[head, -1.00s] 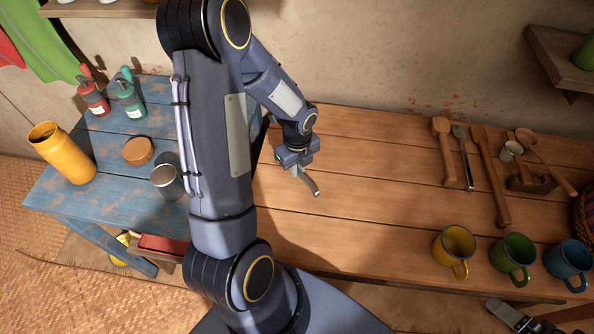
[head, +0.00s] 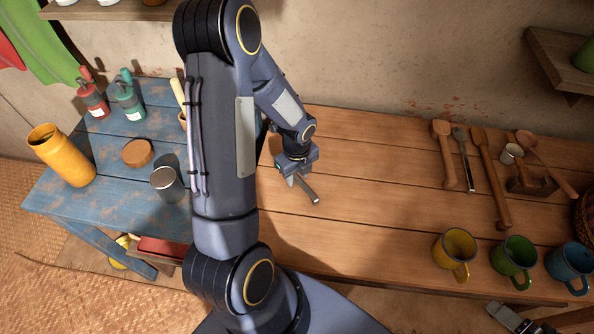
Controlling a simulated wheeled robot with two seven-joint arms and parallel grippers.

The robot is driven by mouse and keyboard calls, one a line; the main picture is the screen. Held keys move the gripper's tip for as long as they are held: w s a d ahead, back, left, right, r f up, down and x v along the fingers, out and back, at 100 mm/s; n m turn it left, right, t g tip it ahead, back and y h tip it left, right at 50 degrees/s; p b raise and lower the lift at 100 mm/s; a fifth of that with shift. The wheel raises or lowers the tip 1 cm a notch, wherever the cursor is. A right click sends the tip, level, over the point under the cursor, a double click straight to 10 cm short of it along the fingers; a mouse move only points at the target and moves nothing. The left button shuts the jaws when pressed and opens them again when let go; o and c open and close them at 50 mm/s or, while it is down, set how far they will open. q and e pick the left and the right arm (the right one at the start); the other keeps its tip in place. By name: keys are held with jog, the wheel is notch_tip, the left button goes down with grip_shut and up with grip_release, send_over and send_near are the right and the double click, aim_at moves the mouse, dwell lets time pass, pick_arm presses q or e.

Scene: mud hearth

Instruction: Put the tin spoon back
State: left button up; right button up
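My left gripper (head: 299,178) is over the left part of the wooden counter, pointing down. It appears shut on a slim grey metal piece (head: 309,191), which looks like the tin spoon's handle and slants down to the right. The bowl end is not clear to see. My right gripper (head: 512,318) shows only partly at the bottom right edge, low in front of the counter; its fingers are not clear.
On the wooden counter (head: 370,180) lie a wooden mallet (head: 445,155), a metal-handled tool (head: 464,160), a long wooden utensil (head: 492,180) and a ladle (head: 548,163). Yellow (head: 456,250), green (head: 513,258) and blue (head: 569,265) mugs stand in front. The counter's middle is clear. A blue table (head: 110,160) stands left.

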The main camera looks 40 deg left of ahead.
pick_arm(q)
notch_tip(320, 180, up, 12)
notch_tip(320, 180, up, 5)
jog(key=n+t, duration=0.1)
jog(key=n, duration=0.4)
send_over(297, 178)
jog(key=s+d, duration=0.2)
jog(key=s, duration=0.1)
jog(key=s+d+r+n+t+h, duration=0.2)
jog(key=s+d+r+n, duration=0.2)
jog(key=n, duration=0.5)
jog(key=s+d+r+n+t+h, duration=0.1)
jog(key=s+d+r+n+t, duration=0.1)
jog(key=s+d+r+n, duration=0.2)
jog(key=s+d+n, duration=0.1)
jog(key=s+n, duration=0.2)
jog(key=n, duration=0.2)
jog(key=shift+s+d+t+h+p, duration=0.2)
jog(key=shift+s+t+h+p, duration=0.1)
jog(key=shift+s+h, duration=0.1)
